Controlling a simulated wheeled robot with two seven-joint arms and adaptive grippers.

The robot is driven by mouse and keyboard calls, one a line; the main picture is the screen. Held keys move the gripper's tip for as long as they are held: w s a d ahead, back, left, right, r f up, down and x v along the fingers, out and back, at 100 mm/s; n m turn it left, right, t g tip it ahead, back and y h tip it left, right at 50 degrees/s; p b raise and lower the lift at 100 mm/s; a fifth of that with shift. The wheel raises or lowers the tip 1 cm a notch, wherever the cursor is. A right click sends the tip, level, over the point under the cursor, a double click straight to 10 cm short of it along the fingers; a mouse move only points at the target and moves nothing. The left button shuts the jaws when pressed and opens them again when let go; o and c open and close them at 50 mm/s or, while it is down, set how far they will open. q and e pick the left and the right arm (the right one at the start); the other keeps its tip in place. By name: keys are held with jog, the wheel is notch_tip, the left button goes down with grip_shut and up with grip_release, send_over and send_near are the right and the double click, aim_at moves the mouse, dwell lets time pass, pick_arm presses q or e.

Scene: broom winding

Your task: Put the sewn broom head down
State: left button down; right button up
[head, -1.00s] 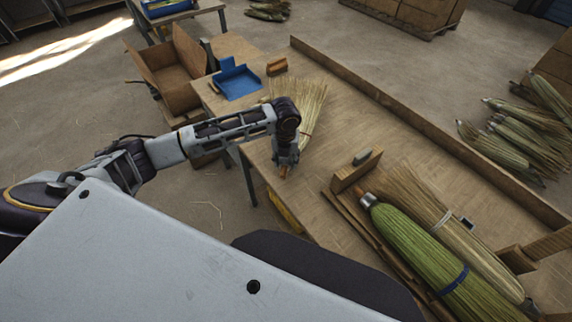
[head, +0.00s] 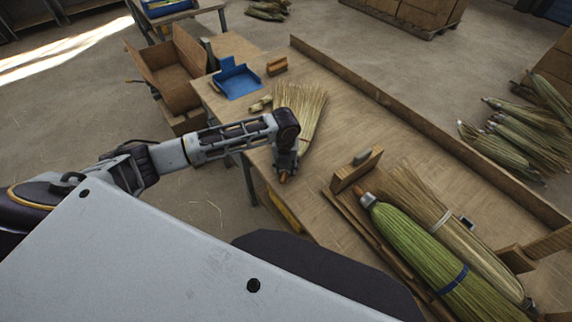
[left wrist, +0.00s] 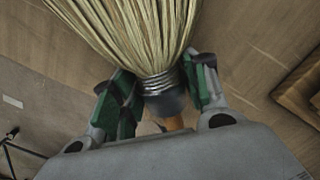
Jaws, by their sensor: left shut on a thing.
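The sewn broom head (head: 303,108) is a fan of pale straw over the left part of the workbench (head: 345,120), its bristles pointing to the back. My left gripper (head: 285,172) is shut on its neck near the bench's front edge. In the left wrist view the green-padded fingers of my left gripper (left wrist: 165,95) sit on both sides of the dark, wire-wound neck of the broom head (left wrist: 135,30). An orange-brown handle stub shows below it. I cannot tell whether the bristles touch the bench top. My right gripper is not in view.
A blue dustpan (head: 238,80), a small brush (head: 277,66) and short pale pieces (head: 261,104) lie at the bench's far left. A green broom bundle (head: 415,245) and a straw bundle (head: 440,215) lie at right by a wooden block (head: 355,170). The bench middle is clear.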

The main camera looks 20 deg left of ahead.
pick_arm(q)
jog(key=c, duration=0.8)
grip_release()
jog(key=shift+f, duration=0.1)
jog(key=shift+o, duration=0.2)
notch_tip(320, 180, up, 12)
jog(key=shift+s, duration=0.45)
jog(key=shift+d, duration=0.1)
